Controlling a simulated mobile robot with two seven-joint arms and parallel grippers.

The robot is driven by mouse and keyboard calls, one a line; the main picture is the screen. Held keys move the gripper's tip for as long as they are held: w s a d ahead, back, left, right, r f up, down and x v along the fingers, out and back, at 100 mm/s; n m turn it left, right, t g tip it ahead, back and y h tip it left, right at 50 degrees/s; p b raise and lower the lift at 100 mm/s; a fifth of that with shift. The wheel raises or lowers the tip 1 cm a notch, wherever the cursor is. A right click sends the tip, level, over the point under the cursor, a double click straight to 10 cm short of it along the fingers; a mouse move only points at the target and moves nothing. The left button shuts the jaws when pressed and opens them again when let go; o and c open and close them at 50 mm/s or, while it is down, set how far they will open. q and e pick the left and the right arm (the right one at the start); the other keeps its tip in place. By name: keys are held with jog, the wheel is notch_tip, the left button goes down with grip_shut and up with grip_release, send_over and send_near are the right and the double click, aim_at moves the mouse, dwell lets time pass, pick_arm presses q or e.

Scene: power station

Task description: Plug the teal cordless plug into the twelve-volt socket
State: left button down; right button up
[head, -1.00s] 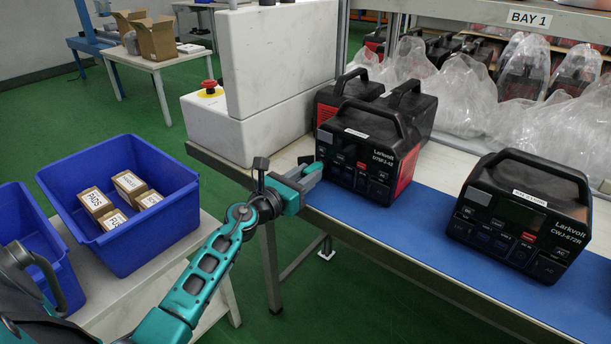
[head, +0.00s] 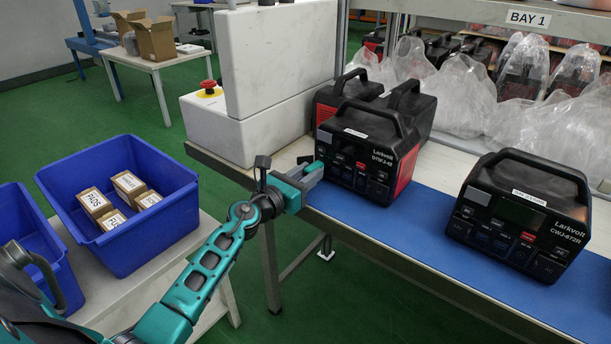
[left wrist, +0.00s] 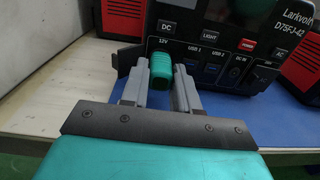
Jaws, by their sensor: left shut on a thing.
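My left gripper (head: 309,168) is shut on the teal cordless plug (left wrist: 161,70), which sits between its grey fingers in the left wrist view. The gripper is at the left part of the front face of the black and red Larkvolt D75FJ-42 power station (head: 349,157). This station also fills the back of the left wrist view (left wrist: 222,20). The plug lies just below the printed 12V label, in front of the panel. The twelve-volt socket is hidden behind it, so I cannot tell whether they touch. USB, DC IN and AC markings lie to the right. My right gripper is out of view.
A second power station, CWJ-672R (head: 520,220), stands to the right on the blue mat (head: 420,245). Another red and black unit (head: 410,105) is behind. A white machine housing (head: 275,70) stands at the left. A blue bin (head: 150,240) holds several small boxes.

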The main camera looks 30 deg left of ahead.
pick_arm(q)
jog(key=shift+w, duration=0.1)
jog(key=c, duration=0.8)
grip_release()
jog(key=shift+s+a, duration=0.25)
jog(key=shift+s, duration=1.9)
jog(key=shift+s+a, duration=0.2)
jog(key=shift+s, duration=1.95)
jog(key=shift+s+a, duration=0.25)
jog(key=shift+s, duration=1.9)
